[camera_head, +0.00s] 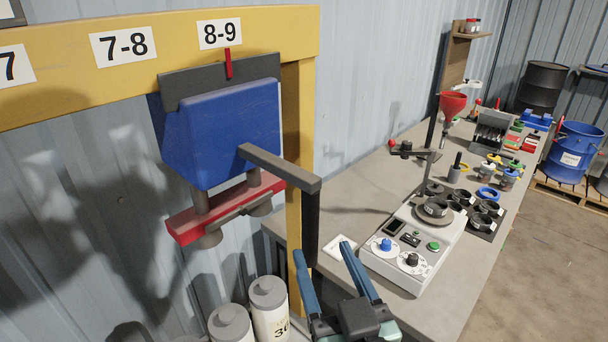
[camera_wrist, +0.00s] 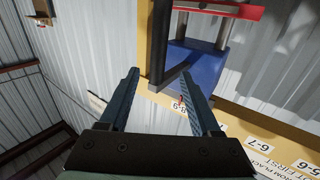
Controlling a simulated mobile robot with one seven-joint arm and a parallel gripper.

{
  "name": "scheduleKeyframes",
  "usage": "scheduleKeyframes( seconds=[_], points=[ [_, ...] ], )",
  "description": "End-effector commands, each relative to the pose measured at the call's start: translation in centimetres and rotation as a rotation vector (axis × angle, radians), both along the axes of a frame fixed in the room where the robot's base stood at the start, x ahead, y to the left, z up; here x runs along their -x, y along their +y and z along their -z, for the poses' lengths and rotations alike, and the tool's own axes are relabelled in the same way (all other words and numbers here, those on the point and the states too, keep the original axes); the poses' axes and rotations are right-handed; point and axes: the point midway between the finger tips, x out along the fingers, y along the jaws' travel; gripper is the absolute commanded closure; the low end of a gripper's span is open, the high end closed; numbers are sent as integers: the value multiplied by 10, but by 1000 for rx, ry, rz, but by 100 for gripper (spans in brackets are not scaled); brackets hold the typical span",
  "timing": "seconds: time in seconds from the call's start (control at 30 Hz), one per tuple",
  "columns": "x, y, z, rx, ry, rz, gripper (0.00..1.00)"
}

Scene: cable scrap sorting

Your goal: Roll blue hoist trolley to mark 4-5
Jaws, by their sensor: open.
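The blue hoist trolley (camera_head: 225,130) hangs on the yellow beam (camera_head: 60,70). Its red pointer (camera_head: 228,64) is at the 8-9 mark (camera_head: 219,33). A dark handle (camera_head: 311,225) reaches out from its right side and hangs down; it also shows in the wrist view (camera_wrist: 159,40). My gripper (camera_head: 323,250) is open and empty, close to the handle's lower end. In the wrist view the handle shows between the open fingers (camera_wrist: 160,74); whether it is within their reach, I cannot tell. Mark 4-5 is not in view.
Marks 7-8 (camera_head: 123,44), 6-7 (camera_wrist: 258,143) and 5-6 (camera_wrist: 310,163) show along the beam. A yellow post (camera_head: 300,110) stands right behind the trolley. White canisters (camera_head: 269,305) stand below. A workbench (camera_head: 345,205) with a scale (camera_head: 415,245) lies to the right.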

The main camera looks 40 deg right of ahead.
Motion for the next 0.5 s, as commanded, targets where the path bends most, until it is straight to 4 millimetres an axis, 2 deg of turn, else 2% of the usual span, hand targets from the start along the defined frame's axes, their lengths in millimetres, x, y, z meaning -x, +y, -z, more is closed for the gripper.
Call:
scheduleKeyframes(
  seconds=[0.17,0.5],
  points=[
    [-7,-8,2,-6,7,7,36],
    [-58,-36,-1,-5,7,5,36]
  ],
)
